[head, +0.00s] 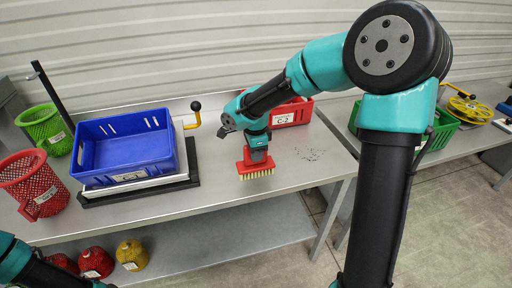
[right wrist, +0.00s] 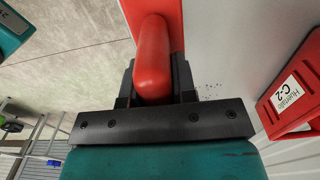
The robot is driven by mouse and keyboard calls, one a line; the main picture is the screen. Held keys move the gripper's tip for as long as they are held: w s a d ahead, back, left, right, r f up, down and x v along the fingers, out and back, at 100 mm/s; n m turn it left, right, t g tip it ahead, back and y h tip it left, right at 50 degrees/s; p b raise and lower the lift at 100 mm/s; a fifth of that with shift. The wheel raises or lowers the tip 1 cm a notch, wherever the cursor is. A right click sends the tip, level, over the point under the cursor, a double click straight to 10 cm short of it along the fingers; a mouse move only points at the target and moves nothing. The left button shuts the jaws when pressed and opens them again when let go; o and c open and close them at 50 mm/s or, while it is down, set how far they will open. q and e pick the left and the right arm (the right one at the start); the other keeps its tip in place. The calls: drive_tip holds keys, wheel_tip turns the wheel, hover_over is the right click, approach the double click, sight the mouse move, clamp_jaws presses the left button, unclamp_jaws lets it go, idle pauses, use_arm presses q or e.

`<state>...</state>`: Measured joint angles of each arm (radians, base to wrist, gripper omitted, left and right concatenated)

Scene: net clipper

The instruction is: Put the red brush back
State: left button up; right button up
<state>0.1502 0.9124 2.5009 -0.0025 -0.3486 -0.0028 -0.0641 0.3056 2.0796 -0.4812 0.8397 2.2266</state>
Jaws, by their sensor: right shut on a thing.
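The red brush (head: 256,165) has a red block with pale bristles pointing down. It is upright at the table's front middle, right of the blue crate; I cannot tell whether the bristles touch the table. My right gripper (head: 257,152) is above it, shut on its handle. In the right wrist view the red handle (right wrist: 153,60) sits between the dark fingers of the right gripper (right wrist: 153,88). Of my left arm only a part shows at the bottom left of the head view; its gripper is out of frame.
A blue crate (head: 98,157) stands on a scale-like platform at left. A red bin (head: 291,116) labelled C-2 is behind the brush. Red (head: 40,191) and green (head: 43,125) baskets stand far left. Dark specks (head: 309,154) lie on clear table right of the brush.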

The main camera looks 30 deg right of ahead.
drive_tip(key=w+d, duration=0.3)
drive_tip(key=w, duration=0.3)
drive_tip(key=shift+d+f, duration=0.35)
drive_tip(key=shift+d, duration=0.05)
drive_tip(key=shift+w, duration=0.1)
drive_tip(key=shift+w+d+f, duration=0.15)
drive_tip(key=shift+w+f, duration=0.05)
drive_tip(key=shift+f, duration=0.7)
drive_tip(key=shift+w+d+f, duration=0.1)
drive_tip(key=shift+w+f, duration=0.05)
drive_tip(key=shift+f, duration=0.75)
drive_tip(key=o, duration=0.9)
drive_tip(key=shift+f, duration=0.15)
wheel_tip(320, 180, up, 12)
drive_tip(key=shift+r, duration=0.2)
